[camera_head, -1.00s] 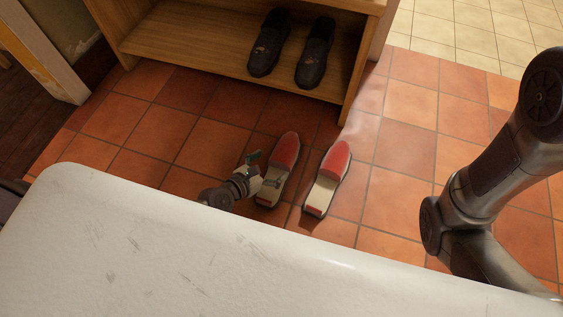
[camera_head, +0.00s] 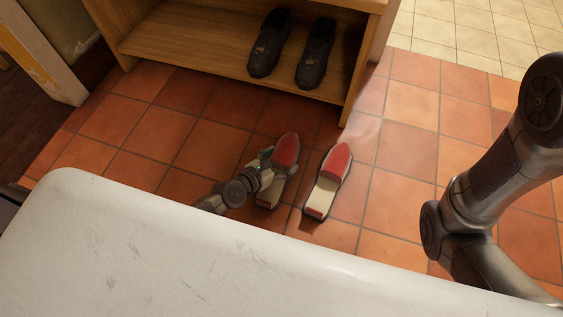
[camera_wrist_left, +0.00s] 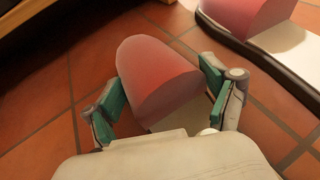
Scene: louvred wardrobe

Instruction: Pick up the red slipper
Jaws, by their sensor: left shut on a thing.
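Two red slippers with cream soles lie side by side on the tiles in the head view. My left gripper (camera_head: 272,166) is at the left red slipper (camera_head: 286,150), its fingers on either side of the slipper. In the left wrist view, the same slipper's red toe part (camera_wrist_left: 155,75) sits between the green-padded fingers of my left gripper (camera_wrist_left: 165,105), which is shut on it. The slipper appears to be at floor level. The right red slipper (camera_head: 329,178) is apart from the gripper, and part of it shows in the left wrist view (camera_wrist_left: 245,15). My right gripper is not visible.
A wooden shoe rack (camera_head: 190,40) stands behind the slippers, with two black shoes (camera_head: 268,45) (camera_head: 315,53) on its shelf. Open terracotta tiles (camera_head: 400,150) lie to the right. My own white body covers the foreground.

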